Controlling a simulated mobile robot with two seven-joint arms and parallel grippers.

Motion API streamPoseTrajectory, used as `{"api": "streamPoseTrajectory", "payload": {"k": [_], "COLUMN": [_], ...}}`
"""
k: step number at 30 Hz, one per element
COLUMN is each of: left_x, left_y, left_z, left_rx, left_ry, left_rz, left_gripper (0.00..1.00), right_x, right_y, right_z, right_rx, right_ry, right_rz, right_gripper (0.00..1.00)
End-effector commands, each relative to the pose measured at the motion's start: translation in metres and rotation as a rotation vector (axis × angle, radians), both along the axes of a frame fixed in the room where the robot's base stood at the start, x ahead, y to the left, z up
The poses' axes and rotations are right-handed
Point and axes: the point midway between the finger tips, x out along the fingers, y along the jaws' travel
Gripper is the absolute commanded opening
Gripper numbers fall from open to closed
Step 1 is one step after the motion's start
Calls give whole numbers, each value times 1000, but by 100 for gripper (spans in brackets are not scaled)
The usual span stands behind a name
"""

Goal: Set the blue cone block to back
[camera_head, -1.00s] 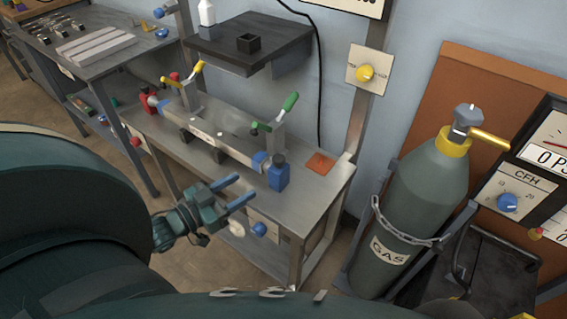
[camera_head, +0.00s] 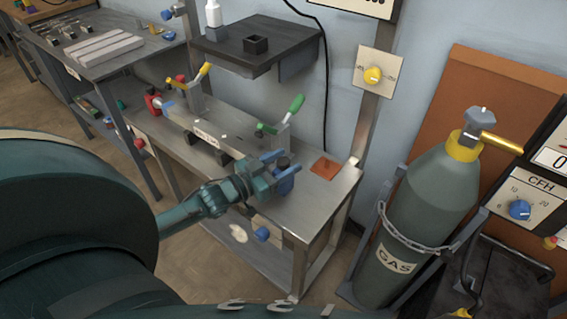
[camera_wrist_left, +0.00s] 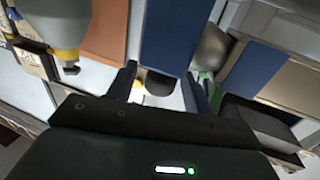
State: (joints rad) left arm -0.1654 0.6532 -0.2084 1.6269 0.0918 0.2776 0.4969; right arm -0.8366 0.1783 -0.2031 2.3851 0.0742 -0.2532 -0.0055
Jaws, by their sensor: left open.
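The blue cone block (camera_head: 286,184) is at the right end of the long grey clamping fixture (camera_head: 232,150), with a dark knob on top. My left gripper (camera_head: 278,168) is open at this block and partly covers it. The head view does not clearly show whether the fingers touch it. In the left wrist view a blue face (camera_wrist_left: 170,35) and a dark rounded part lie beyond and between the open fingers (camera_wrist_left: 160,88). The blue cone is hidden behind the gripper. My right gripper is not in view.
A green-handled clamp (camera_head: 285,118) and a yellow-handled clamp (camera_head: 195,82) stand on the fixture. A black shelf (camera_head: 250,48) hangs above. A gas cylinder (camera_head: 425,205) stands to the right. The steel table (camera_head: 312,205) is bare at its front right, with an orange plate (camera_head: 325,168) behind.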

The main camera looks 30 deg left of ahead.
Motion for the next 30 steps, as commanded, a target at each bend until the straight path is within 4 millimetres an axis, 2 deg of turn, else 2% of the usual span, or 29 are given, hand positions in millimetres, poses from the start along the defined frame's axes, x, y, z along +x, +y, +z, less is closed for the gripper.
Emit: {"api": "streamPoseTrajectory", "payload": {"k": [10, 27, 30], "left_x": [3, 3, 3], "left_y": [-1, -1, -1], "left_z": [0, 0, 0], "left_rx": [0, 0, 0], "left_ry": [0, 0, 0], "left_rz": [0, 0, 0], "left_gripper": [50, 4, 0], "right_x": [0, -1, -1], "right_y": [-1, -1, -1], "right_z": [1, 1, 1], "right_rx": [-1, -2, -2], "right_ry": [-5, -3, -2], "right_rz": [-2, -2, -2], "right_gripper": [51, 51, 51]}}
